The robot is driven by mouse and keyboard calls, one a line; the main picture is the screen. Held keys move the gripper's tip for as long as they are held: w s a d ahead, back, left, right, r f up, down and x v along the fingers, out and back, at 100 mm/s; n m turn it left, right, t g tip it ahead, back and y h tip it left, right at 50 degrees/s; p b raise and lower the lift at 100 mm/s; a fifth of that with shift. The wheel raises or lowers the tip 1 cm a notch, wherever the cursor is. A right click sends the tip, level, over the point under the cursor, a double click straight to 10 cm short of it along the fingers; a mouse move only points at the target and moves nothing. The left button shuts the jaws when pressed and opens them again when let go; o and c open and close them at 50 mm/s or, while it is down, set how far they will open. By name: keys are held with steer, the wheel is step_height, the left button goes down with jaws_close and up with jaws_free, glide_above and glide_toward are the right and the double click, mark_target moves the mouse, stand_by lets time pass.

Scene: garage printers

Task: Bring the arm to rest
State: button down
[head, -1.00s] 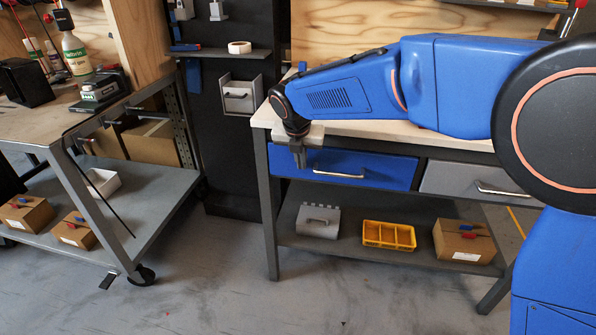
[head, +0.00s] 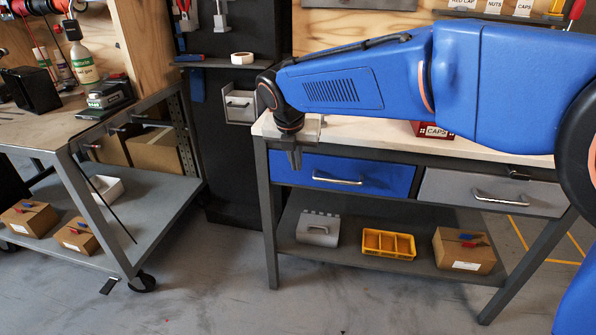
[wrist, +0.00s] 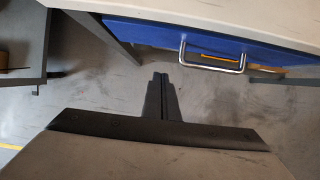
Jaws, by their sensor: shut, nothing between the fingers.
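My gripper (head: 295,160) hangs pointing down in front of the left end of the workbench (head: 350,132), near the left part of its blue drawer (head: 355,174). It is shut and empty. In the wrist view the closed fingers (wrist: 160,78) point over the floor, with the blue drawer front (wrist: 200,40) and its metal handle (wrist: 213,66) to the upper right. My blue arm reaches across above the benchtop from the right and hides part of it.
A red box labelled CAPS (head: 432,131) stands on the bench, partly behind my arm. A grey drawer (head: 490,192) is at right. The lower shelf holds a yellow bin (head: 388,244), a grey container (head: 318,229) and a cardboard box (head: 463,251). A cart (head: 95,170) stands left. Floor between is clear.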

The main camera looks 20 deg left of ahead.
steer(key=shift+v, duration=1.45)
steer(key=d+r+m, duration=0.2)
steer(key=d+m, duration=0.7)
steer(key=d, duration=1)
steer(key=d+r+m, duration=0.2)
steer(key=d+m, duration=0.7)
steer(key=d, duration=1)
steer(key=s+d+f+m, duration=0.5)
steer(key=s+d+m, duration=0.5)
steer(key=s+d+f+m+h, duration=0.1)
steer(key=s+d+f+m, duration=0.5)
steer(key=s+d+m, duration=0.4)
steer(key=shift+s+d+m+t, duration=0.3)
steer(key=shift+s+d, duration=0.2)
steer(key=shift+d, duration=0.15)
